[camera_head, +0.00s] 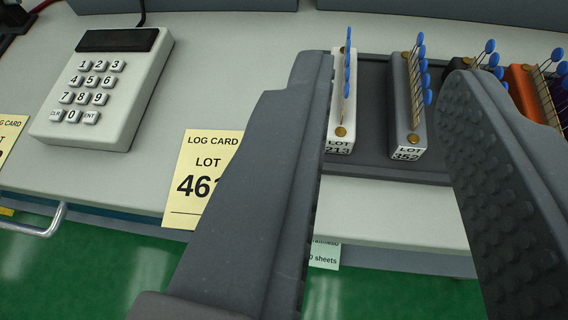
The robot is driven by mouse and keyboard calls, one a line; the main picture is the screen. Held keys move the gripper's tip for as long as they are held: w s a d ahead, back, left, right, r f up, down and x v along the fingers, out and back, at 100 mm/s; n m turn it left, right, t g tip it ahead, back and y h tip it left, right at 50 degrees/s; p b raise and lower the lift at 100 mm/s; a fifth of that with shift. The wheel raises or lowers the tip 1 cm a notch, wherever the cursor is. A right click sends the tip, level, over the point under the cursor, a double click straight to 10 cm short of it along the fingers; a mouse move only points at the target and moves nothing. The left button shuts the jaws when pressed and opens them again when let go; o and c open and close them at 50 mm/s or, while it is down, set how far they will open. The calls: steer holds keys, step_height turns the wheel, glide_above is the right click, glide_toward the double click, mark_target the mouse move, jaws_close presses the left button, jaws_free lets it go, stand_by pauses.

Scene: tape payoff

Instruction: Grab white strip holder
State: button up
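The white strip holder (341,120), labelled LOT 213, stands in a dark tray (373,105) on the table, with a row of blue-headed parts along it. My gripper (385,75) is open, its two grey fingers reaching up from the bottom of the view. The left finger's tip overlaps the left side of the white holder in the picture; I cannot tell if they touch. A grey strip holder (407,115), labelled LOT 352, stands just right of the white one, also between the fingers in view. Nothing is held.
A black holder (462,72) and an orange holder (524,90) stand further right, partly behind the right finger. A keypad (105,85) and a yellow log card (205,160) lie to the left. A metal handle (40,225) juts from the table front above green floor.

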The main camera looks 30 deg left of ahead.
mark_target(349, 72)
steer(key=shift+n+y, duration=0.3)
steer(key=w+a+f, duration=0.1)
steer(key=w+f, duration=0.3)
steer(key=w+a+f, duration=0.1)
steer(key=w+f, duration=0.1)
steer(key=shift+a+f+p, duration=0.3)
steer(key=shift+a+f, duration=0.05)
steer(key=shift+w, duration=0.55)
steer(key=shift+x, duration=2.1)
steer(key=shift+d+f, duration=0.15)
jaws_close()
